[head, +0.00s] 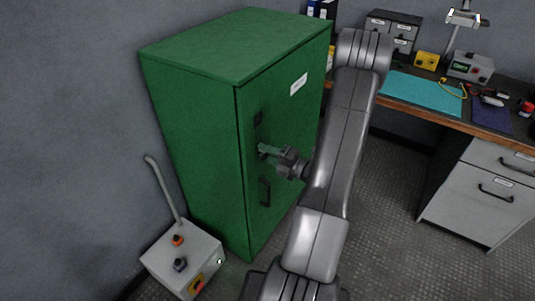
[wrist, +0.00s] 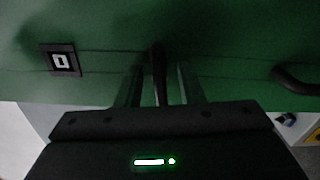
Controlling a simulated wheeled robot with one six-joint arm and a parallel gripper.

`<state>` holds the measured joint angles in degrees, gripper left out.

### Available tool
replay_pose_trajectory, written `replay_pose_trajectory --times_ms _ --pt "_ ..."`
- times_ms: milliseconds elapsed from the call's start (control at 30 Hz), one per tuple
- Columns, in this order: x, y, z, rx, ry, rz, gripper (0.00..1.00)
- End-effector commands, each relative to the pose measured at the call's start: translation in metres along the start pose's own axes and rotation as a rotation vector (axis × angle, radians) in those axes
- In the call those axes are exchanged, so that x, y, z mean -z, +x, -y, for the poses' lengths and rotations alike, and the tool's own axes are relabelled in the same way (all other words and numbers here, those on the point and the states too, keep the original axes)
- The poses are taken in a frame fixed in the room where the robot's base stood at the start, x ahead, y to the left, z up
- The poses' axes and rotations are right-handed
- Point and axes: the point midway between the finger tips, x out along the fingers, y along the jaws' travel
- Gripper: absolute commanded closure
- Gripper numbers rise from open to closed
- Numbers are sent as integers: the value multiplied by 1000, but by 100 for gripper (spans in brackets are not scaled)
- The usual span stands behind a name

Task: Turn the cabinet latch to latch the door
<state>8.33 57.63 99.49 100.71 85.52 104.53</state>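The green cabinet (head: 200,140) stands against the wall, and its door (head: 290,130) looks closed. The latch (wrist: 158,70) is a dark narrow lever on the door, pointing toward the camera in the wrist view. My gripper (head: 268,151) is at the door front at latch height and hides most of the latch in the head view. In the wrist view my gripper (wrist: 160,88) has one finger on each side of the lever, with a gap visible on both sides. It is open around the lever, not clamped on it.
A dark door pull (head: 265,192) is below the latch; it shows at right in the wrist view (wrist: 292,80). A small black square plate (head: 258,118) is above. A grey control box (head: 185,258) with a lever stands at the cabinet's left foot. A workbench (head: 430,105) is at right.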

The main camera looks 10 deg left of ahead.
Motion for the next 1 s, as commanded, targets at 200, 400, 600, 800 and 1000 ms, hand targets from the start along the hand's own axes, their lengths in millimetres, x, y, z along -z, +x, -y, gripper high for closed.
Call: replay_pose_trajectory --times_ms 200,400,600,800,1000 --pt "0 0 0 0 0 0 95" --pt "0 0 0 0 -2 0 100" --pt "0 0 1 1 -39 0 100" --pt "0 0 2 1 -146 0 100" --pt "0 -1 3 1 -317 0 100"
